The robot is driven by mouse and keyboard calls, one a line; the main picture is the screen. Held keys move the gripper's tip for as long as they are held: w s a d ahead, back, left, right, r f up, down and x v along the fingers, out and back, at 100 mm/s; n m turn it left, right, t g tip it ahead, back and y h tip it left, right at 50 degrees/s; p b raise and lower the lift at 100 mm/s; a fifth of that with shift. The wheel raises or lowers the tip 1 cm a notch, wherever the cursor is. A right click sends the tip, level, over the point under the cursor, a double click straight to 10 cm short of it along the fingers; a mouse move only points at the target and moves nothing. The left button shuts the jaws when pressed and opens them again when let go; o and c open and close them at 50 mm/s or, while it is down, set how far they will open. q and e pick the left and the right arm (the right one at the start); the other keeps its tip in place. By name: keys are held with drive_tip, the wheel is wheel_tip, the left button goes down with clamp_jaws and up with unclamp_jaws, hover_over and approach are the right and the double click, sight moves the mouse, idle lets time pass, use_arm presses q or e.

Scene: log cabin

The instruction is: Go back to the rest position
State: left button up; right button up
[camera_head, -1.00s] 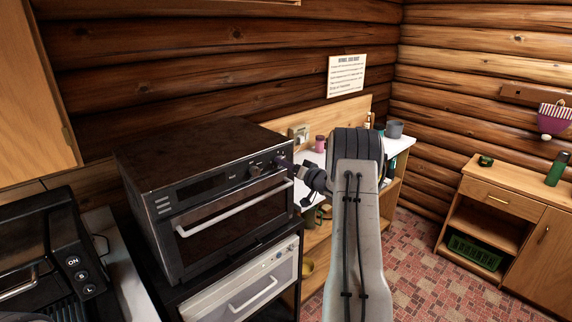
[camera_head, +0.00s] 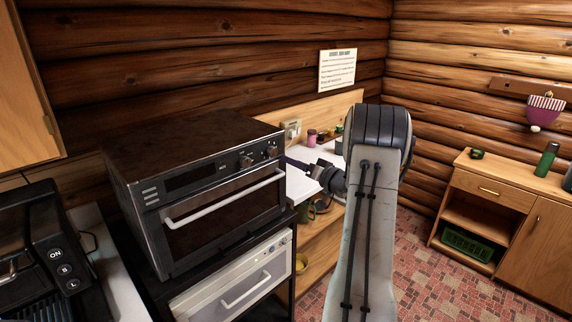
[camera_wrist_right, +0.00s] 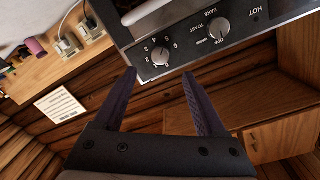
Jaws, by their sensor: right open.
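My right gripper (camera_head: 294,162) is just right of the front of the black toaster oven (camera_head: 225,205) in the head view. My own right arm covers part of the scene there. In the right wrist view the gripper (camera_wrist_right: 160,78) has its two dark fingers spread wide, with nothing held between them. The oven's control panel (camera_wrist_right: 190,50) lies beyond the fingertips there, with a numbered knob (camera_wrist_right: 160,56) and a second knob (camera_wrist_right: 218,28). The oven door is shut, with a white handle (camera_head: 225,196). My left gripper does not show.
A white-topped counter (camera_head: 310,178) with small jars (camera_head: 312,136) stands behind my arm. A black appliance (camera_head: 45,250) stands at the left. A wooden cabinet (camera_head: 487,190) with a green bottle (camera_head: 546,160) is at the right. The tiled floor (camera_head: 425,270) between is clear.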

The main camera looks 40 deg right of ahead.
drive_tip(key=shift+s, duration=0.75)
drive_tip(key=shift+w+r, duration=0.1)
